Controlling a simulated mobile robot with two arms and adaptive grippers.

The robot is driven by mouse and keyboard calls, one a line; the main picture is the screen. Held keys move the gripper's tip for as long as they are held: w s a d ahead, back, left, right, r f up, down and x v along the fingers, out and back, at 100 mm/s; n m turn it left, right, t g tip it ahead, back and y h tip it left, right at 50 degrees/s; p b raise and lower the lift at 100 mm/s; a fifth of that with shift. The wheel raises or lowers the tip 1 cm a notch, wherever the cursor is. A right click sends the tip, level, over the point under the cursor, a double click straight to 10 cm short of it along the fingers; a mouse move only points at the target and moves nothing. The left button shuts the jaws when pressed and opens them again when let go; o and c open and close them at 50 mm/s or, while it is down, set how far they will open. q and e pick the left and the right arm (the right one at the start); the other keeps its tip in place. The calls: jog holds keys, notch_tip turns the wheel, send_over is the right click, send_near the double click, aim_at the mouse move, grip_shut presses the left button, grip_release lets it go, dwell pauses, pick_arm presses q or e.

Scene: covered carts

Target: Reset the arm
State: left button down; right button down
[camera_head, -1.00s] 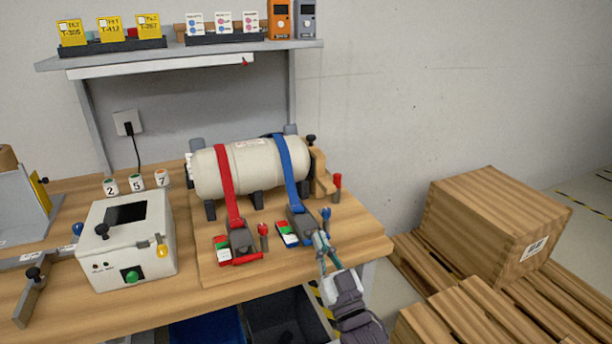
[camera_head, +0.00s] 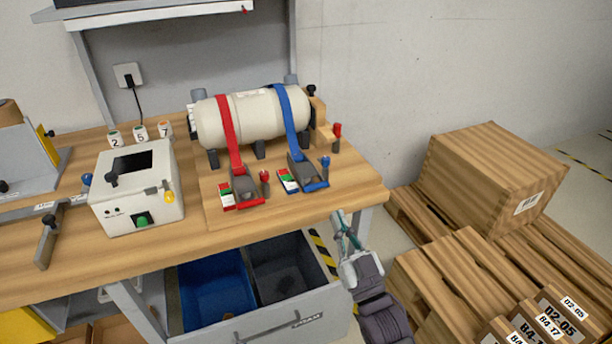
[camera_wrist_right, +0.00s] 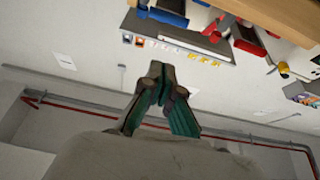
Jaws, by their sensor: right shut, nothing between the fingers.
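My right gripper (camera_head: 341,222) is shut and empty. In the head view it stands in the air in front of the workbench's right front corner, apart from everything on the bench. In the right wrist view its teal fingers (camera_wrist_right: 163,85) meet at their tips. A white tank (camera_head: 250,117) lies on a wooden board on the bench, under a red strap (camera_head: 228,135) and a blue strap (camera_head: 290,125). Each strap runs down to a ratchet buckle at the board's front. My left gripper is not in view.
A white box with a screen (camera_head: 135,205) stands on the bench left of the board. Below the bench an open drawer holds a blue bin (camera_head: 215,290) and a dark bin (camera_head: 285,268). A wooden crate (camera_head: 490,170) sits on pallets at the right.

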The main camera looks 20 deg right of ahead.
notch_tip(320, 180, down, 21)
jog(key=a+g, duration=0.2)
jog(key=g, duration=0.4)
jog(key=s+f+g+p, duration=0.1)
jog(key=s+f+g, duration=0.25)
jog(key=f, duration=0.55)
jog(key=s+f+g+p, duration=0.15)
jog(key=s+f, duration=0.25)
jog(key=f, duration=0.4)
jog(key=s+f+g, duration=0.3)
jog(key=s+f, duration=0.3)
jog(key=s, duration=0.5)
jog(key=s+d+f+n+g, duration=0.1)
jog(key=s+f+g, duration=0.3)
jog(key=s+f, duration=0.3)
jog(key=s+d+f+n+g, duration=0.1)
jog(key=s+f+g, duration=0.3)
jog(key=s, duration=1.1)
notch_tip(320, 180, down, 3)
jog(key=shift+s+d+f+h, duration=0.15)
jog(key=shift+f+h, duration=0.05)
jog(key=shift+h, duration=0.2)
